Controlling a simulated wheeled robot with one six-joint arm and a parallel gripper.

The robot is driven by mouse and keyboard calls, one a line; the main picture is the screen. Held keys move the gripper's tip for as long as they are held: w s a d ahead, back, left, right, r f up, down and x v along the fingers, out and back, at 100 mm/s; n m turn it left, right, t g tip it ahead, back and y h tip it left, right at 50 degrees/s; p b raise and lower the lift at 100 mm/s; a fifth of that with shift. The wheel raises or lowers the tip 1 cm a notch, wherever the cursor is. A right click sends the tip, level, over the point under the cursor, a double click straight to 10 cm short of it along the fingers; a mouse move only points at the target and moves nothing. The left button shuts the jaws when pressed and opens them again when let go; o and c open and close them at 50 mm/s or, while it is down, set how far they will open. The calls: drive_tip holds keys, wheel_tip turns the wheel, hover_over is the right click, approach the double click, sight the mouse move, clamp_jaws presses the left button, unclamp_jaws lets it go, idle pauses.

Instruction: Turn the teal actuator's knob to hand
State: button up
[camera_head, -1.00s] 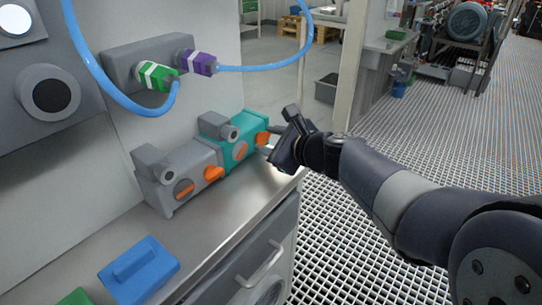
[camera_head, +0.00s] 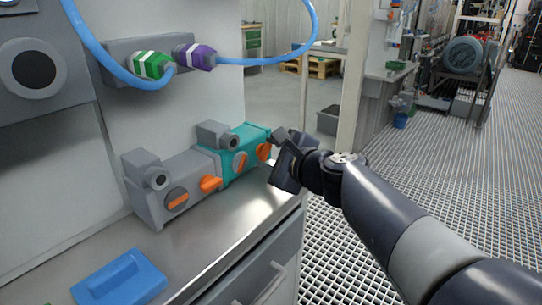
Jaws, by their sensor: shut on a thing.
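The teal actuator (camera_head: 232,153) stands on the steel bench at the right end of a row, beside a grey actuator (camera_head: 163,184). It has two orange parts on its front: a left one (camera_head: 241,163) and a right knob (camera_head: 264,152) at its right end. My gripper (camera_head: 272,156) is at the right end of the teal actuator, at the right orange knob. The jaws are shut on this knob; the fingertips are small and partly hidden behind the gripper body, so the exact grip is hard to see.
The grey actuator carries two orange parts of its own. A blue block with a handle (camera_head: 120,280) lies at the front left of the bench (camera_head: 200,238). Green (camera_head: 150,64) and purple (camera_head: 195,56) plugs with blue hoses are on the wall above. Open grating floor lies right.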

drive_tip(key=o, duration=1)
drive_tip(key=p+v, duration=0.3)
drive_tip(key=v, duration=0.8)
drive_tip(key=shift+w, duration=0.1)
drive_tip(key=shift+c, duration=0.2)
